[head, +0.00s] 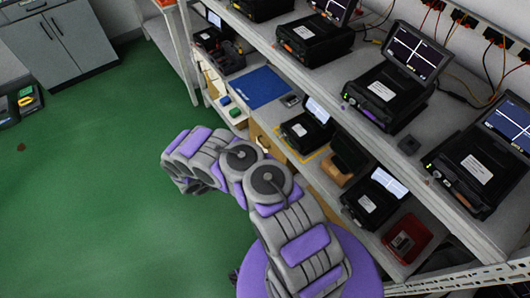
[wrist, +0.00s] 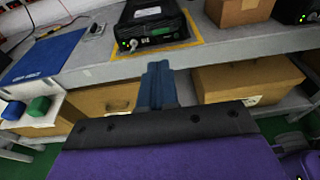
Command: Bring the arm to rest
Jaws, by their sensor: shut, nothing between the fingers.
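My arm (head: 300,230), grey with purple panels, is folded in front of the rack in the head view. Its forearm points left over the green floor. My gripper (wrist: 158,85) shows in the wrist view as two blue fingers pressed together. Nothing is between them. The fingers face the rack's lower shelf, apart from the items on it. The fingertips cannot be made out in the head view.
The rack's upper shelf holds several black testers with screens (head: 380,92). The lower shelf holds a black device (wrist: 150,22) on a yellow-edged mat, a blue mat (head: 262,88) and a red box (head: 407,238). Cardboard boxes (wrist: 248,78) sit below.

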